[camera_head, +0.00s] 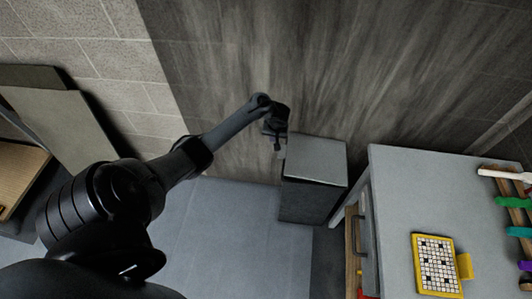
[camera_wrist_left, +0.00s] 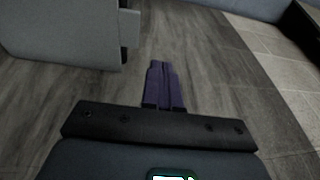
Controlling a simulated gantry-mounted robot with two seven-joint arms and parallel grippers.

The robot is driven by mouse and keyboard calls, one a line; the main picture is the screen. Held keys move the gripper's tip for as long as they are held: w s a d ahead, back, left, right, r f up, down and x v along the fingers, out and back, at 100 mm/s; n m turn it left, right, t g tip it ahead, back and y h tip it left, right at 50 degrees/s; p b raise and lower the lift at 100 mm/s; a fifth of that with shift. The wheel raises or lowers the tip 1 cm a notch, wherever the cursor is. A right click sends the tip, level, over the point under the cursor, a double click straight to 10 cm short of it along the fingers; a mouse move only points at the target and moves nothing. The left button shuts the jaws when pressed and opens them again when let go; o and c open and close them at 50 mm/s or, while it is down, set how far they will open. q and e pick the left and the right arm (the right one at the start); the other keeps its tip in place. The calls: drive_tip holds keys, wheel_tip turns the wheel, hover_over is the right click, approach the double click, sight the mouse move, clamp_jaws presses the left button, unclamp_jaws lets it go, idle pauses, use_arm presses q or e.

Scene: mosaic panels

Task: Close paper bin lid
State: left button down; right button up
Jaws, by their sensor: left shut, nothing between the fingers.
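The paper bin (camera_head: 308,201) is a dark grey box on the floor, left of the white table. Its lid (camera_head: 317,160) is a flat, lighter grey top that looks level and down on the box; I cannot tell whether a small gap is left. My left gripper (camera_head: 279,150) points down just beside the bin's left rear edge, close to the lid; I cannot tell whether it touches. In the left wrist view its dark purple fingers (camera_wrist_left: 163,72) are together with nothing between them. A grey box-like body (camera_wrist_left: 62,32) at upper left there may be the bin. My right gripper is not in view.
A white table (camera_head: 400,190) stands right of the bin, with a yellow-framed puzzle board (camera_head: 437,265) and coloured items at its right edge.

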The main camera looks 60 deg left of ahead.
use_arm(q)
drive_tip(key=w+d+t+b, duration=0.1)
drive_tip(key=w+b, duration=0.1)
drive_tip(key=w, duration=0.3)
drive_tip(key=b, duration=0.6)
hover_over(281, 152)
wheel_tip(281, 152, down, 11)
drive_tip(key=shift+w+f, duration=0.1)
drive_tip(key=shift+w, duration=0.05)
drive_tip(key=shift+f+b, duration=0.55)
drive_tip(key=shift+f, duration=0.1)
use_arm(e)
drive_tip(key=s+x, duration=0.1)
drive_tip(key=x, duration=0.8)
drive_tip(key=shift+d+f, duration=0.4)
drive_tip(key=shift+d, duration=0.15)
use_arm(q)
drive_tip(key=shift+f, duration=0.1)
